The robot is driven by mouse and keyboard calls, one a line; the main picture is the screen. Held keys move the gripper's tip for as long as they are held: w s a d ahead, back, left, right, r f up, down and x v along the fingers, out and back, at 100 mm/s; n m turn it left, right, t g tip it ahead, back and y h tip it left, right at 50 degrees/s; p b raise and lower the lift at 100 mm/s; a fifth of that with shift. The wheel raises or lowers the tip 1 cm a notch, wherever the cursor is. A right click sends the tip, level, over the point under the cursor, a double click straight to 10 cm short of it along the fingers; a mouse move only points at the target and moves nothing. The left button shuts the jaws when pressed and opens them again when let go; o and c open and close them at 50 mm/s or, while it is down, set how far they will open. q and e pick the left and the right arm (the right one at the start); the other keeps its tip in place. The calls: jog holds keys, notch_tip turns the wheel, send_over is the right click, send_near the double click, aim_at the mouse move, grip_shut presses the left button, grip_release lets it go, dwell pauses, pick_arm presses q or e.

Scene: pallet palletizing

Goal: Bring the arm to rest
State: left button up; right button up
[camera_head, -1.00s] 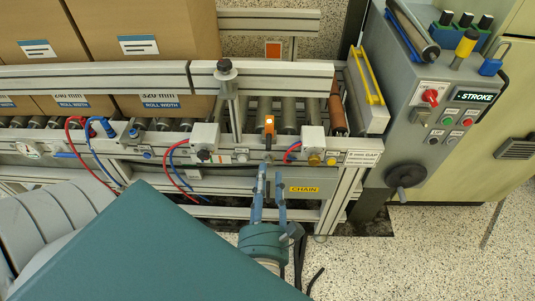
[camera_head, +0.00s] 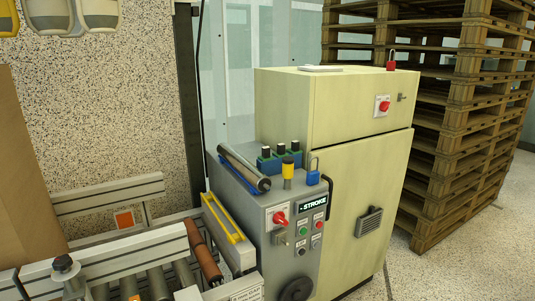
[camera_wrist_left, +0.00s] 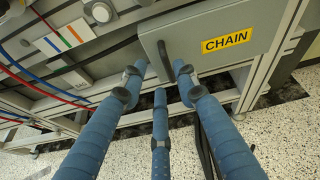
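My left gripper (camera_wrist_left: 160,80) shows in the left wrist view, its blue fingers spread apart with nothing between them. The handle appears just past the fingers; I cannot tell the exact gap. Neither arm shows in the head view, and my right gripper is in no view.
In the head view, the conveyor end (camera_head: 150,262) is at lower left beside a grey STROKE control panel (camera_head: 290,245). A cream cabinet (camera_head: 365,185) and stacked wooden pallets (camera_head: 445,120) stand right. Hoses (camera_wrist_left: 45,85) run at left in the wrist view.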

pick_arm(q)
jog(key=s+d+f+n+g+h, duration=0.1)
jog(key=s+f+n+g+h, duration=0.4)
jog(key=f+n, duration=0.85)
jog(key=s+d+f+n+g+h, duration=0.15)
jog(key=s+f+n+g, duration=0.55)
jog(key=f, duration=1)
jog(key=s+a+r+n+p, duration=0.1)
jog(key=s+r+p, duration=0.7)
jog(key=p, duration=0.8)
jog(key=s+a+r+n+t+p, duration=0.1)
jog(key=s+r+n+p, duration=0.2)
jog(key=s+r+p, duration=0.6)
jog(key=r+h+p, duration=0.1)
jog(key=p, duration=0.6)
jog(key=shift+a+r, duration=0.3)
jog(key=shift+r, duration=0.05)
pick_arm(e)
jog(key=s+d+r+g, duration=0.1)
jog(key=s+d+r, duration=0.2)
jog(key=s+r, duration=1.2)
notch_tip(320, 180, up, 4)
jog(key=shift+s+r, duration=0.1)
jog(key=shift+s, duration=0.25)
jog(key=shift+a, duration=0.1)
